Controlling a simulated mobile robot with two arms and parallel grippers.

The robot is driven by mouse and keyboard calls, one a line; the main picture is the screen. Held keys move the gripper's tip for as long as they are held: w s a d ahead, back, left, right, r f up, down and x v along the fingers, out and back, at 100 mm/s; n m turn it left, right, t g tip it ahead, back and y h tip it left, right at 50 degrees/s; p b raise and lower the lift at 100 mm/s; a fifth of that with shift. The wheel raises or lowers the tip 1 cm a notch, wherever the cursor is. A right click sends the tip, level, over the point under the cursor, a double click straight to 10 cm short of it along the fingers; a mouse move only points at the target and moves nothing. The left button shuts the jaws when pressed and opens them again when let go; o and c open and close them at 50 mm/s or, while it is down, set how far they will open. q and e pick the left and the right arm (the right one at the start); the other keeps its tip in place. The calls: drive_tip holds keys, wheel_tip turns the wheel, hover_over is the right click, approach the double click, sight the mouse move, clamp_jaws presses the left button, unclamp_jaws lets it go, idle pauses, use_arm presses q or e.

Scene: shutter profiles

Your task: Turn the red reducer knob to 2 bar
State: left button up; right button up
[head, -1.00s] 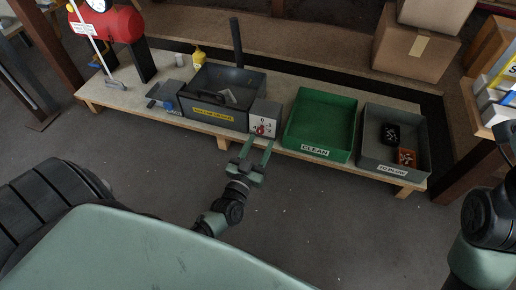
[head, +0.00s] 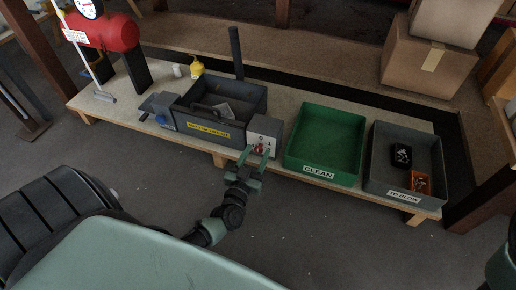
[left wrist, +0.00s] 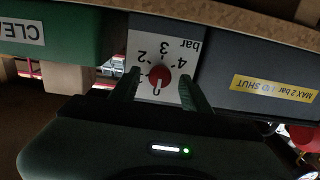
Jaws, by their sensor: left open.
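The red reducer knob (left wrist: 157,76) sits on a white dial plate (left wrist: 170,52) marked with numbers and "bar", upside down in the left wrist view. In the head view the knob (head: 259,149) is on the front of a small grey box (head: 266,127). A white mark shows on the knob's lower part in the wrist view; its exact reading is hard to tell. My left gripper (head: 255,155) is open in front of the dial. In the wrist view its green fingers (left wrist: 160,80) show on either side of the knob, with gaps. My right gripper is out of view.
A dark toolbox (head: 208,127) with a yellow "MAX 2 bar" label stands left of the dial box. A green CLEAN crate (head: 318,173) and a grey crate (head: 400,190) stand right. A red tank (head: 107,32) is far left. The floor in front is clear.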

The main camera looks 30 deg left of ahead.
use_arm(q)
clamp_jaws()
drive_tip(key=shift+r, duration=0.1)
